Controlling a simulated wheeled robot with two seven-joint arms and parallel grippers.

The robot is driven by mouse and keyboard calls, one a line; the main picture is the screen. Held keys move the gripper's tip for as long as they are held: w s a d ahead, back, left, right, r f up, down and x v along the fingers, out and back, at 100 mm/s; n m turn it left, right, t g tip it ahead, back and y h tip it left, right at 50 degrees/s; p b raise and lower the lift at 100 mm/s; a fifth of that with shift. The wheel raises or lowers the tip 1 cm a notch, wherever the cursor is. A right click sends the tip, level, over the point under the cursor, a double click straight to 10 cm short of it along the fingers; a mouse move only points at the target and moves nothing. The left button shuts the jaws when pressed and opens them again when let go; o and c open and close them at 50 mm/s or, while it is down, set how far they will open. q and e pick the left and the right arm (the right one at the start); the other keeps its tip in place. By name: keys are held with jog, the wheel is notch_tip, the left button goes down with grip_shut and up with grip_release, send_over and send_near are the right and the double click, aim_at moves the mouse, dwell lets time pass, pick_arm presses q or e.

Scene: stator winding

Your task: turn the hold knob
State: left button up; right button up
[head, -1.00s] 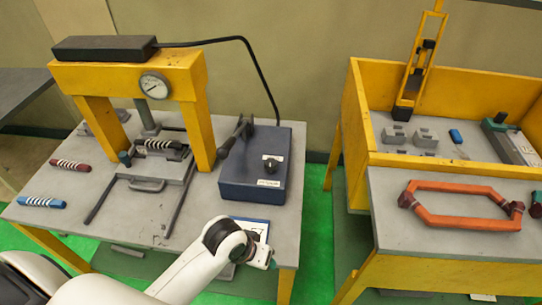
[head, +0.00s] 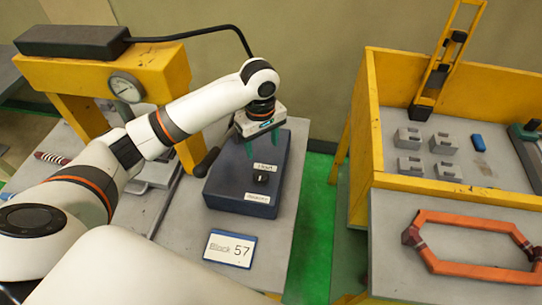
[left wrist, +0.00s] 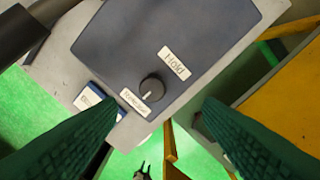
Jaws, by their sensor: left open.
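The hold knob (head: 261,179) is a small black dial on top of the dark blue control box (head: 225,192). In the left wrist view the knob (left wrist: 151,89) has a pale pointer line and sits between a "Hold" label (left wrist: 174,63) and a second label (left wrist: 134,102). The pointer aims toward the second label. My left gripper (head: 266,146) is above the far part of the box, pointing down, with its green fingers apart and empty. In the left wrist view its fingers (left wrist: 155,137) frame the knob from either side, without touching it. My right gripper is not in view.
A yellow press frame (head: 165,75) with a gauge stands left of the box. A black lever (head: 207,162) is at the box's left side. A yellow-walled bench (head: 375,110) stands right, across a green-floored gap.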

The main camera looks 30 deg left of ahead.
aim_at(261, 175)
pick_arm(q)
jog(key=s+f, duration=0.1)
jog(key=f, duration=0.1)
jog(key=s+f+p, duration=0.1)
jog(key=shift+s+f, duration=0.3)
jog(key=shift+f, duration=0.1)
jog(key=f, duration=0.3)
jog(key=shift+w+f, duration=0.4)
notch_tip(261, 175, down, 3)
jog(key=shift+p, duration=0.3)
jog(key=shift+f, duration=0.3)
jog(key=shift+c, duration=0.7)
jog(key=c, duration=0.8)
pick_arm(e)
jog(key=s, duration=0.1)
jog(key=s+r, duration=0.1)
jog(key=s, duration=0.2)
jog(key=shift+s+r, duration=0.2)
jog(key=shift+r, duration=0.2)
